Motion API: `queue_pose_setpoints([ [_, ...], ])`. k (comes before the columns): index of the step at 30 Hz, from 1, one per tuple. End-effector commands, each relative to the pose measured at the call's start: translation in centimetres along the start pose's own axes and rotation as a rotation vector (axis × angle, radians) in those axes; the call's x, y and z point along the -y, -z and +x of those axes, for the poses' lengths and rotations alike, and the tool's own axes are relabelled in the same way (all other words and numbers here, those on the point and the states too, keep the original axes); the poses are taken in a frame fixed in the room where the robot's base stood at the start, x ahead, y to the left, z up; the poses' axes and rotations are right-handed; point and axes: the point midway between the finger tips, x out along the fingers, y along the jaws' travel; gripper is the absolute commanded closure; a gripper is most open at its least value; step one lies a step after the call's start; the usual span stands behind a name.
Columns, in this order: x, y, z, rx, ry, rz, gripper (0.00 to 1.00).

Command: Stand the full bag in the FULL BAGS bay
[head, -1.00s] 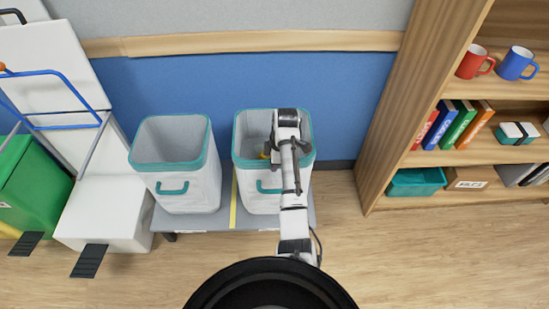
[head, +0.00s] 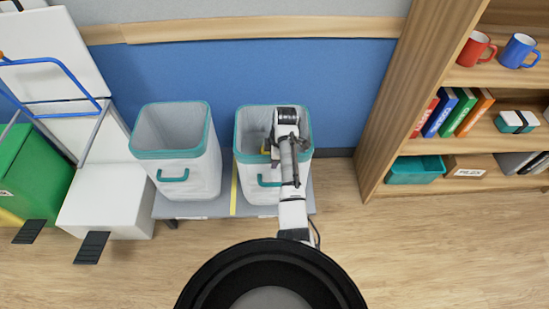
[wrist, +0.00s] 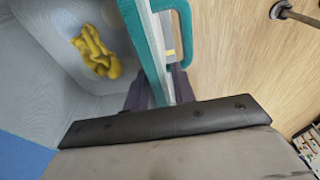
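The right bag (head: 258,182), whitish with a teal rim and handle, stands upright on a low grey platform (head: 240,212). The wrist view shows a crumpled yellow thing (wrist: 97,52) at the bottom inside it. A similar left bag (head: 196,178) stands beside it and looks empty from above. A yellow line (head: 234,192) on the platform runs between them. My gripper (wrist: 163,90) is at the right bag's rim, one dark finger inside and one outside, appearing shut on the wall. In the head view my arm hides part of that bag. No FULL BAGS lettering is readable.
A wooden shelf (head: 385,130) with mugs, books and bins stands at the right. At the left are white blocks (head: 108,200), a blue-handled frame (head: 52,65) and a green bin (head: 35,175). A blue wall panel is behind the bags. The floor at front right is clear.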

Motion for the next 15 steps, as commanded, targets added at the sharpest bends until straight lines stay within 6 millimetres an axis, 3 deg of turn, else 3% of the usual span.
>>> queue_pose_setpoints([
  [11, 0.0, 0.0, -0.5, 0.0, -0.001, 0.0, 0.72],
  [15, -0.1, 0.0, -2.3, 0.0, -0.004, 0.0, 0.72],
])
